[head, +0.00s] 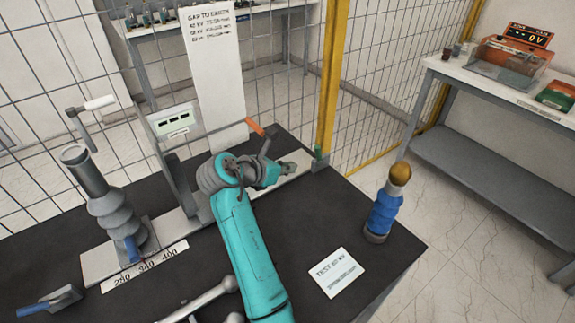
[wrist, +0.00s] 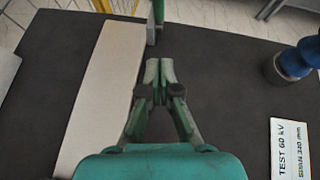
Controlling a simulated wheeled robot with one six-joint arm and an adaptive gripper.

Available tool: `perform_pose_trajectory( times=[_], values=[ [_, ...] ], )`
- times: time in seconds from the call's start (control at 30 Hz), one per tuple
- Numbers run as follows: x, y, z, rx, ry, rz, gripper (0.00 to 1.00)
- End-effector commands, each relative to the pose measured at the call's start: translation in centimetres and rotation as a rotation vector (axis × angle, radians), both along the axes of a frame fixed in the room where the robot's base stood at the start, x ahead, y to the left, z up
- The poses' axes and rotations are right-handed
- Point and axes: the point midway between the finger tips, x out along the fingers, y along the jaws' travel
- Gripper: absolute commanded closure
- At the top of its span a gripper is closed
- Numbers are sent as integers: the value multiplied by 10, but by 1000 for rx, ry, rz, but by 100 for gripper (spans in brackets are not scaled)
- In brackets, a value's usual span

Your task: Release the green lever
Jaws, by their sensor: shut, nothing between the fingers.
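The green lever (head: 319,156) stands at the far right end of the pale base strip, near the foot of the yellow post. In the wrist view the green lever (wrist: 158,12) shows at the top, just beyond my fingertips, and its upper part is cut off by the frame edge. My gripper (wrist: 158,70) is shut and empty, pointing towards the lever with a small gap in the picture. In the head view my gripper (head: 291,168) is left of the lever, over the strip; whether they touch is hard to tell there.
The pale strip (wrist: 103,80) runs along the dark table. An orange-handled lever (head: 256,128) stands behind my arm. A blue insulator with a brown top (head: 384,205) and a white test card (head: 336,272) are at right. A mesh fence with a yellow post (head: 330,80) is behind.

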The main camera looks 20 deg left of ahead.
Motion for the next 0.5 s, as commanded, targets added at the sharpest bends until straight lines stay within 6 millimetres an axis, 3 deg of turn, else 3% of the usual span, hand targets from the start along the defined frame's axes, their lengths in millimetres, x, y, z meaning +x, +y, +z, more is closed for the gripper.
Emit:
perform_pose_trajectory(
  times=[0.33,0.5],
  values=[
    [50,-29,-33,1,1,-4,100],
    [70,-38,-24,2,-1,-2,100]
  ],
)
